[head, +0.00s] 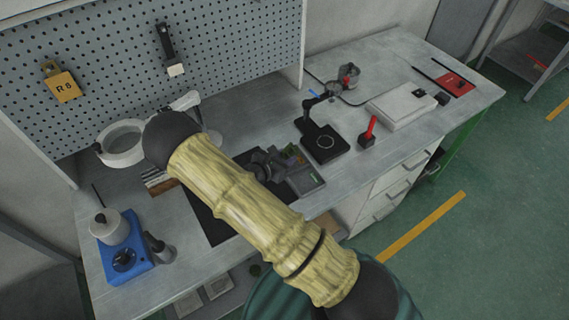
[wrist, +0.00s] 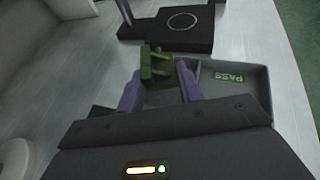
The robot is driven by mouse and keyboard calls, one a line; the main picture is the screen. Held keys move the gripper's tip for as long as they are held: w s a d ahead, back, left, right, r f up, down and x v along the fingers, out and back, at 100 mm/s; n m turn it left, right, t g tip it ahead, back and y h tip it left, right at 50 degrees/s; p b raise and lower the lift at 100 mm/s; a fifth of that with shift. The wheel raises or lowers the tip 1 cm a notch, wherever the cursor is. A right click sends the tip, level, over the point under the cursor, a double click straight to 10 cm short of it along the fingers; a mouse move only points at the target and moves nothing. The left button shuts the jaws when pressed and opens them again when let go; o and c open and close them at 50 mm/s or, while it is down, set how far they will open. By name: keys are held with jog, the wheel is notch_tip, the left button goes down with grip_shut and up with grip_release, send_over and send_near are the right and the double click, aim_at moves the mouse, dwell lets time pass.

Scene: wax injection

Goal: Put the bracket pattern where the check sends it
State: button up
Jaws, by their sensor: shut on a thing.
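The bracket pattern (wrist: 155,66) is a small green piece with upright prongs. My gripper (wrist: 160,82) is shut on it, one purple-grey finger on each side. In the head view the green bracket pattern (head: 290,150) shows just past my gripper (head: 280,160). A grey tray (wrist: 258,85) with a green PASS label (wrist: 229,77) lies under and to the right of the held piece. The bracket is over the tray's left part; I cannot tell whether it touches the tray. My gripper hides much of the tray's near and left side.
A black stand with a ring-marked base (head: 325,142) stands just beyond the tray. A white box (head: 400,106) and a red-handled tool (head: 369,130) are to the right. A blue unit (head: 124,252) and a round white pot (head: 122,143) are at left.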

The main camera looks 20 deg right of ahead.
notch_tip(320, 180, down, 4)
jog(key=shift+r, duration=0.15)
jog(key=shift+s, duration=0.1)
